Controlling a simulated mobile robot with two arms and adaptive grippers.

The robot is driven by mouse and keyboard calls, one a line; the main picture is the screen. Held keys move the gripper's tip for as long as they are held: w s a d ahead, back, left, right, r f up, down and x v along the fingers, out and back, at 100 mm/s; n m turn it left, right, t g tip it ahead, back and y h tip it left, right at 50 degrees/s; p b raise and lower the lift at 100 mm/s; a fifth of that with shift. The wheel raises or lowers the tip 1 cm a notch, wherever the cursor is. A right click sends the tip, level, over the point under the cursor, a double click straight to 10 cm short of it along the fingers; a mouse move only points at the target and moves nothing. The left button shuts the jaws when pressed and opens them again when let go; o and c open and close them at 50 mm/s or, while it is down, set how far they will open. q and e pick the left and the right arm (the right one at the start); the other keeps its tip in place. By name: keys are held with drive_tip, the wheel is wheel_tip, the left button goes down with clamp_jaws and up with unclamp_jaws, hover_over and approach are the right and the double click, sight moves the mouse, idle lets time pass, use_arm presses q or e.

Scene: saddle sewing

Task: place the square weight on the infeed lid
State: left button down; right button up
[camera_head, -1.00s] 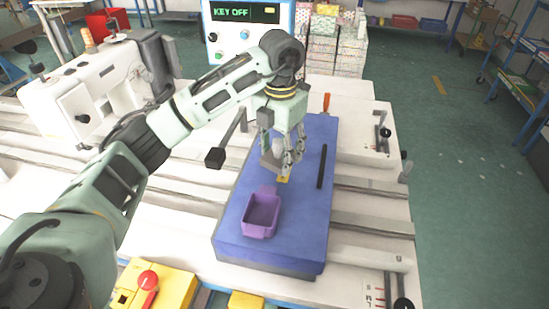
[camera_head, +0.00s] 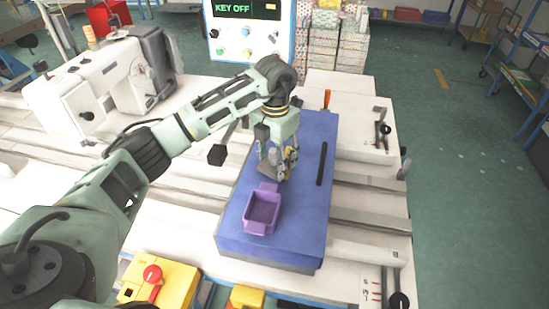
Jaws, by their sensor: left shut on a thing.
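My left gripper (camera_head: 275,172) points down just above the blue slab-like surface (camera_head: 232,226), behind the purple bin. It is shut on a small grey block (camera_head: 267,170), which looks like the square weight; the fingers partly cover it. I cannot tell whether the block touches the blue surface. The blue surface may be the infeed lid, but no label shows. My right gripper is not in view.
The open purple bin (camera_head: 263,211) stands on the blue surface in front of my left gripper. A black bar (camera_head: 322,164) lies to its right. A white sewing machine (camera_head: 85,98) stands at the left, and a control panel (camera_head: 246,35) at the back.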

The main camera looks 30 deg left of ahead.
sight(275, 148)
use_arm(q)
drive_tip(key=c, duration=1)
unclamp_jaws()
drive_tip(key=shift+f, duration=0.1)
drive_tip(key=shift+o, duration=1)
drive_tip(key=shift+r, duration=0.3)
wheel_tip(275, 148, up, 7)
drive_tip(key=shift+w+f+b, duration=0.1)
drive_tip(key=shift+f+b, duration=0.05)
drive_tip(key=shift+b, duration=1)
wheel_tip(275, 148, up, 4)
drive_tip(key=shift+f, duration=0.1)
drive_tip(key=shift+r, duration=0.65)
